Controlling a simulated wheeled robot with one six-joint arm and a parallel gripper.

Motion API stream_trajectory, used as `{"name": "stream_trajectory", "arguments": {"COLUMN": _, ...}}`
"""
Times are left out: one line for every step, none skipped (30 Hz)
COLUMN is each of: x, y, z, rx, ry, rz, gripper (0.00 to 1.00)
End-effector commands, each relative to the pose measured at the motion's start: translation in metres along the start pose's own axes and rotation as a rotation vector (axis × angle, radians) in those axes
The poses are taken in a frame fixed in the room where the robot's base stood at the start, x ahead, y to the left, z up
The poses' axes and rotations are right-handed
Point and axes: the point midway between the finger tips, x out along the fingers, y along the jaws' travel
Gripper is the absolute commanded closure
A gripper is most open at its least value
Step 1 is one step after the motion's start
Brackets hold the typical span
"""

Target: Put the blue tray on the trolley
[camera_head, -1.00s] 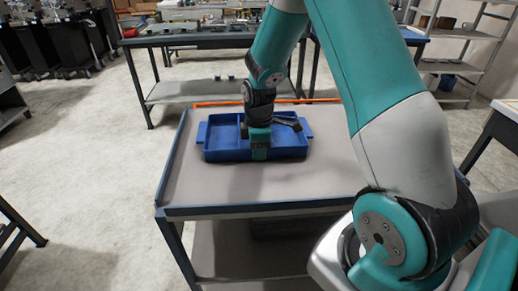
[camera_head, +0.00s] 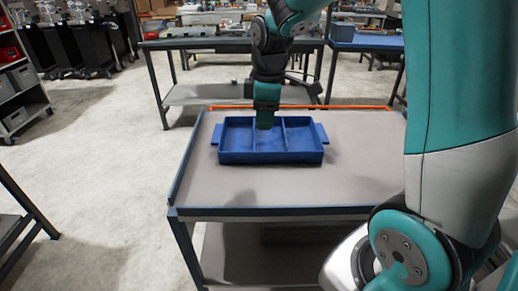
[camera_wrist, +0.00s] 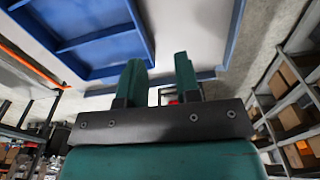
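The blue tray (camera_head: 270,158) sits flat on the grey top of the trolley (camera_head: 350,185), toward the back left. It has dividers, handles at both ends and looks empty. My gripper (camera_head: 265,124) points down over the tray's back middle and covers part of its rear wall in the head view. In the wrist view, my gripper (camera_wrist: 158,75) shows two green fingers apart with nothing between them. The exact height of my gripper over the tray is hard to tell.
An orange strip (camera_head: 345,107) runs along the trolley's back edge. A workbench (camera_head: 200,44) stands behind, and a shelf with bins (camera_head: 20,90) is at the far left. The trolley top in front of the tray is clear.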

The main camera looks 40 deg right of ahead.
Motion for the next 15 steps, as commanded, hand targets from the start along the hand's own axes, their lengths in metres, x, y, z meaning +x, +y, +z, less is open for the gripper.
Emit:
{"name": "stream_trajectory", "arguments": {"x": -0.011, "y": -0.029, "z": -0.013, "rx": 0.017, "ry": 0.034, "rz": -0.004, "gripper": 0.69}}
{"name": "stream_trajectory", "arguments": {"x": -0.016, "y": -0.048, "z": -0.020, "rx": 0.036, "ry": 0.055, "rz": -0.013, "gripper": 0.69}}
{"name": "stream_trajectory", "arguments": {"x": -0.023, "y": -0.075, "z": -0.027, "rx": 0.065, "ry": 0.083, "rz": -0.029, "gripper": 0.69}}
{"name": "stream_trajectory", "arguments": {"x": -0.027, "y": -0.095, "z": -0.032, "rx": 0.087, "ry": 0.102, "rz": -0.044, "gripper": 0.69}}
{"name": "stream_trajectory", "arguments": {"x": -0.031, "y": -0.116, "z": -0.035, "rx": 0.110, "ry": 0.120, "rz": -0.061, "gripper": 0.69}}
{"name": "stream_trajectory", "arguments": {"x": -0.035, "y": -0.142, "z": -0.037, "rx": 0.139, "ry": 0.141, "rz": -0.085, "gripper": 0.69}}
{"name": "stream_trajectory", "arguments": {"x": -0.038, "y": -0.160, "z": -0.037, "rx": 0.160, "ry": 0.154, "rz": -0.104, "gripper": 0.69}}
{"name": "stream_trajectory", "arguments": {"x": -0.040, "y": -0.178, "z": -0.037, "rx": 0.179, "ry": 0.166, "rz": -0.124, "gripper": 0.69}}
{"name": "stream_trajectory", "arguments": {"x": -0.043, "y": -0.199, "z": -0.036, "rx": 0.205, "ry": 0.178, "rz": -0.149, "gripper": 0.69}}
{"name": "stream_trajectory", "arguments": {"x": -0.044, "y": -0.213, "z": -0.034, "rx": 0.221, "ry": 0.185, "rz": -0.168, "gripper": 0.69}}
{"name": "stream_trajectory", "arguments": {"x": -0.045, "y": -0.226, "z": -0.032, "rx": 0.237, "ry": 0.189, "rz": -0.184, "gripper": 0.69}}
{"name": "stream_trajectory", "arguments": {"x": -0.046, "y": -0.239, "z": -0.029, "rx": 0.256, "ry": 0.193, "rz": -0.204, "gripper": 0.69}}
{"name": "stream_trajectory", "arguments": {"x": -0.047, "y": -0.248, "z": -0.027, "rx": 0.267, "ry": 0.195, "rz": -0.217, "gripper": 0.69}}
{"name": "stream_trajectory", "arguments": {"x": -0.047, "y": -0.255, "z": -0.025, "rx": 0.277, "ry": 0.196, "rz": -0.227, "gripper": 0.69}}
{"name": "stream_trajectory", "arguments": {"x": -0.048, "y": -0.262, "z": -0.024, "rx": 0.288, "ry": 0.197, "rz": -0.238, "gripper": 0.69}}
